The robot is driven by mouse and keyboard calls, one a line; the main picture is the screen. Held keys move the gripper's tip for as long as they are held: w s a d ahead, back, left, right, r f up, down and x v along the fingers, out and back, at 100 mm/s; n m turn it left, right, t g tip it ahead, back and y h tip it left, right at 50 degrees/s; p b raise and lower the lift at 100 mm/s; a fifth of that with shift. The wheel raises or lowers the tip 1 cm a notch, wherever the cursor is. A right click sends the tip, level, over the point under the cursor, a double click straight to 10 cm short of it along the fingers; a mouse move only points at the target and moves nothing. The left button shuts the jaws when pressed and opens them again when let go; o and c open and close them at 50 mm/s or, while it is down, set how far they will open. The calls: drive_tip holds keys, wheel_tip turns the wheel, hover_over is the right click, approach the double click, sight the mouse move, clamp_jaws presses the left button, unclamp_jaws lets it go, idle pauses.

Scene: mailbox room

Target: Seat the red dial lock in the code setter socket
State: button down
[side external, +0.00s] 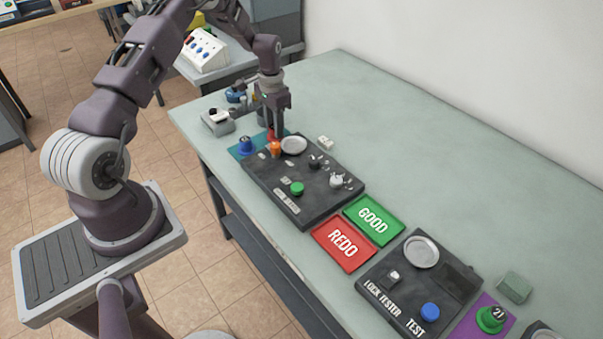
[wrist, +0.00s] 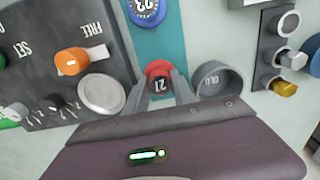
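The red dial lock (wrist: 158,68), with a black face marked 21, stands on the teal mat (wrist: 158,40). It also shows small at my gripper's tips in the side view (side external: 270,134). My gripper (wrist: 164,86) is lowered over it, with one finger on each side. I cannot tell whether the fingers press on it or stand slightly apart. The code setter is the black panel (side external: 258,184) with an orange knob (wrist: 71,61) and a green button (side external: 297,188). Its round pale socket (wrist: 102,95) is empty, left of my gripper in the wrist view (side external: 293,145).
A blue dial lock (wrist: 146,10) sits on the same mat. A grey cup marked OLD (wrist: 217,78) stands close right of my fingers in the wrist view. Red REDO (side external: 343,243) and green GOOD (side external: 373,220) trays and the lock tester (side external: 385,284) lie farther along the bench.

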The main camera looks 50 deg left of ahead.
drive_tip(key=shift+r, duration=2.3)
drive_tip(key=d+r, duration=0.1)
drive_tip(key=d, duration=0.2)
drive_tip(key=d+r, duration=0.1)
drive_tip(key=d, duration=0.2)
drive_tip(key=d+r, duration=0.1)
drive_tip(key=d, duration=0.2)
drive_tip(key=shift+r, duration=0.35)
drive_tip(key=shift+f, duration=2.05)
drive_tip(key=shift+f, duration=0.35)
drive_tip(key=shift+f, duration=0.3)
drive_tip(key=c, duration=0.7)
unclamp_jaws()
drive_tip(key=shift+c, duration=0.2)
